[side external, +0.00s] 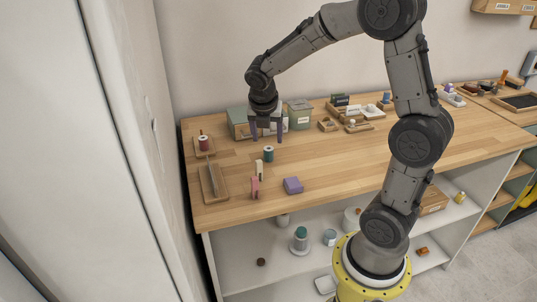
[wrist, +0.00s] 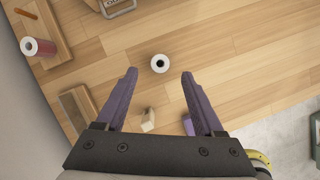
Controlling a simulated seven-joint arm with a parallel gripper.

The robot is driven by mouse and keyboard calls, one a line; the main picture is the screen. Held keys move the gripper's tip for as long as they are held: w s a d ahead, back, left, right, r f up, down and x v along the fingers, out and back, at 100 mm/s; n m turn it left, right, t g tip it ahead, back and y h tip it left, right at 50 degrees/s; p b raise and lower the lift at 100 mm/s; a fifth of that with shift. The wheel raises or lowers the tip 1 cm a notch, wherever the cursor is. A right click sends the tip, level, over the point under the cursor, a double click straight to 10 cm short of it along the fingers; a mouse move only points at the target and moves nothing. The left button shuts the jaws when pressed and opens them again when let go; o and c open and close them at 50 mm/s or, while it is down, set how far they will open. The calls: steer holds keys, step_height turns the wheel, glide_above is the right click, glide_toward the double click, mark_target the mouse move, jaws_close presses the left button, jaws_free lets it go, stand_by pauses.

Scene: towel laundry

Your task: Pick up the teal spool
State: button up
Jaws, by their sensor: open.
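The teal spool (side external: 268,154) stands upright on the wooden bench, apart from other things. In the wrist view its round white top with a dark centre hole (wrist: 160,63) shows between and slightly beyond my fingertips. My gripper (side external: 267,139) points down with its two purple fingers spread wide and nothing between them. It hangs above the bench, over the area of the spool. The open fingers also show in the wrist view (wrist: 160,75).
A red spool (side external: 203,143) stands on a wooden tray at left; another tray (side external: 222,192) lies nearer. A cream block (side external: 259,169), a pink piece (side external: 255,187) and a purple block (side external: 293,185) stand in front. Boxes (side external: 300,113) sit behind. The bench right of the spool is clear.

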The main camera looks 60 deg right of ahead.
mark_target(268, 149)
steer(key=shift+x, duration=3.6)
steer(key=shift+a, duration=0.15)
jaws_close()
